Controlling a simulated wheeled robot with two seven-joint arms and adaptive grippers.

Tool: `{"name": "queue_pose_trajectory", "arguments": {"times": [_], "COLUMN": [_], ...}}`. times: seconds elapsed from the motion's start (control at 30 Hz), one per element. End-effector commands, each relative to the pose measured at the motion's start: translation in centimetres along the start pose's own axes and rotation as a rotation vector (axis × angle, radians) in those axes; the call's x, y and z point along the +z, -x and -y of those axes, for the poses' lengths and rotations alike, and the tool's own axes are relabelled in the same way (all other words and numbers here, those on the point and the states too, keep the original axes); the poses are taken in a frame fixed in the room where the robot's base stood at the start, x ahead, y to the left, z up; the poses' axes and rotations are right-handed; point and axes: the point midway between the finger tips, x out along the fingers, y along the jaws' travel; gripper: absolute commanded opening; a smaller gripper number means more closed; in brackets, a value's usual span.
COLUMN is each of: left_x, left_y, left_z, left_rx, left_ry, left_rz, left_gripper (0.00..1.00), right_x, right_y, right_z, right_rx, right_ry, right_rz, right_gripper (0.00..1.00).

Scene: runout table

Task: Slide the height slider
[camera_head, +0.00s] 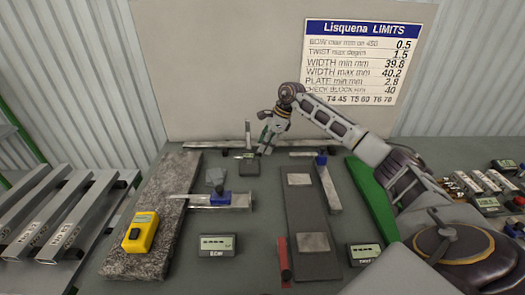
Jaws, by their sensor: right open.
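A thin upright post (248,134) stands at the back of the table, with a small dark display unit (246,156) at its foot. It looks like the height gauge; its slider is too small to make out. My right gripper (265,146) is open just to the right of the post, pointing down, and appears apart from it. I cannot tell its exact depth against the post. My left gripper is out of view.
A granite slab (165,205) bears a yellow device (141,232). A steel bar with a blue block (220,198), a dark plate (308,215), a grey display (217,245) and a green strip (373,200) lie around. A limits board (361,60) hangs behind.

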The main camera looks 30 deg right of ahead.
Motion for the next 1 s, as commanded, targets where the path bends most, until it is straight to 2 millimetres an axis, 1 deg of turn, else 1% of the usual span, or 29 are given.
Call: {"name": "queue_pose_trajectory", "arguments": {"times": [0.1,0.3,0.43,0.7,0.73,0.77,1.0], "left_x": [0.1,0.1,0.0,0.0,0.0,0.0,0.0], "left_y": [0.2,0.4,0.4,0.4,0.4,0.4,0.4], "left_z": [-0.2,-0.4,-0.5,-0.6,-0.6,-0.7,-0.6], "left_rx": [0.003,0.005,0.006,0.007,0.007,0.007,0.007], "left_ry": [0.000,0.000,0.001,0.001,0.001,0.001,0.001], "left_rz": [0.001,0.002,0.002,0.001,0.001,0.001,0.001], "left_gripper": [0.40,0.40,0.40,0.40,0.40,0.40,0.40], "right_x": [0.0,0.0,-0.1,-0.1,-0.1,0.0,0.0], "right_y": [-1.5,-3.1,-3.6,-3.6,-3.6,-3.6,-3.6], "right_z": [0.0,0.0,0.0,0.0,0.0,0.0,0.0], "right_rx": [0.001,0.000,0.000,0.000,0.000,0.000,-0.001], "right_ry": [-0.001,0.000,-0.001,-0.001,-0.001,-0.001,0.000], "right_rz": [-0.001,0.000,-0.001,-0.001,-0.001,-0.001,-0.001], "right_gripper": [0.41,0.41,0.41,0.41,0.39,0.35,0.05]}}
